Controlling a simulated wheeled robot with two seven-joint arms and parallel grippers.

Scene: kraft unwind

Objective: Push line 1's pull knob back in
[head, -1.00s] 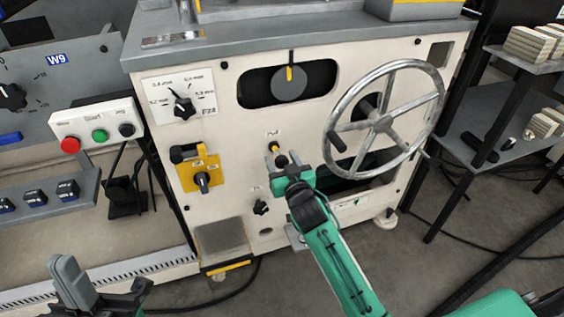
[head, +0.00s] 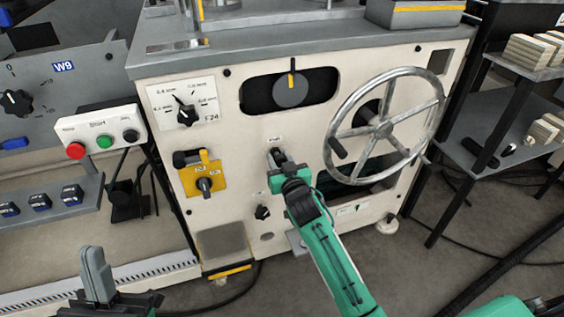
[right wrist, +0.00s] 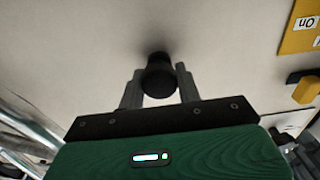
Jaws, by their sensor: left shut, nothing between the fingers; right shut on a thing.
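The pull knob (right wrist: 159,76) is a round black knob on the cream machine panel. In the right wrist view it sits between the two fingers of my right gripper (right wrist: 160,85), which is shut on it. My left gripper (head: 95,272) is shut and empty at the lower left, well away from the panel.
A large metal handwheel (head: 385,127) stands out from the panel to the right of my right gripper. A yellow switch plate (head: 204,180) is to its left, and a small black knob (head: 262,212) is below. A button box (head: 100,137) is at the left.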

